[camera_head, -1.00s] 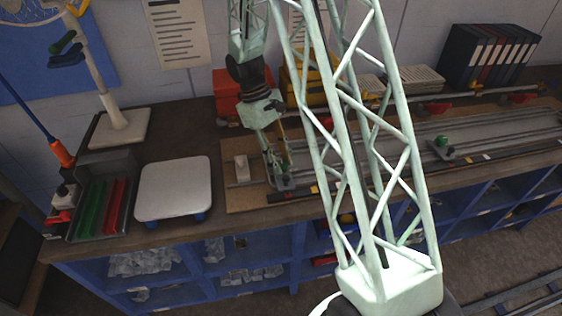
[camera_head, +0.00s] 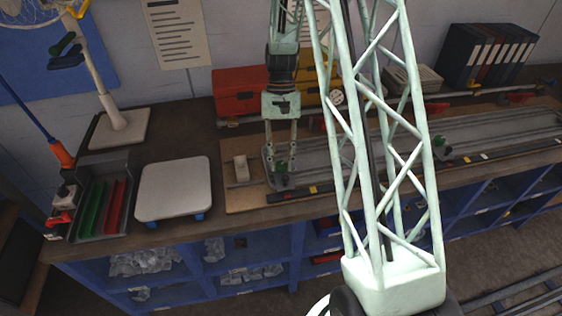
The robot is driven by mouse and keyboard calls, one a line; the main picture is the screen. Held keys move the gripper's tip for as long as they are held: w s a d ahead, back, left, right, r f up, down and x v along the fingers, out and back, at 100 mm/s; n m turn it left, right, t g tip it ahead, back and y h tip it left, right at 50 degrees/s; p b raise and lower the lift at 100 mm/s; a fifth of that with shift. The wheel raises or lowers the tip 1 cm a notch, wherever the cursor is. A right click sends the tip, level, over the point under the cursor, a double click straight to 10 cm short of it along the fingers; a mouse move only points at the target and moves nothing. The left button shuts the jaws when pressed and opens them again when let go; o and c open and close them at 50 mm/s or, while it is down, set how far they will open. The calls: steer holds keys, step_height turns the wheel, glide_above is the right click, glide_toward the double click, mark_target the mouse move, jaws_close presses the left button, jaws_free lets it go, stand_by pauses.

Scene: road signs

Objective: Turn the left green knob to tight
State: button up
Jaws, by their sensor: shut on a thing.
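The left green knob (camera_head: 280,168) sits at the left end of the long metal rail jig (camera_head: 325,160) on the bench. My gripper (camera_head: 281,165) points straight down at it, with its fingers shut around the knob. The fingers partly hide the knob, so its turn angle cannot be told. A second green knob (camera_head: 441,142) stands farther right on the jig, apart from my gripper.
A small pale block (camera_head: 241,168) stands just left of the jig. A white square plate (camera_head: 174,188) and a tray with green and red strips (camera_head: 103,207) are farther left. A red box (camera_head: 240,91) stands behind. My lattice arm covers the jig's middle.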

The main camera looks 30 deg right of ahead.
steer(key=m+t, duration=0.1)
steer(key=m, duration=0.2)
steer(key=m+t+y, duration=0.1)
steer(key=m, duration=0.2)
steer(key=shift+d+m+y, duration=0.1)
steer(key=shift+m+y, duration=0.2)
stand_by(0.3)
steer(key=o, duration=0.8)
steer(key=shift+s, duration=0.1)
steer(key=shift+o, duration=0.2)
steer(key=v, duration=1.2)
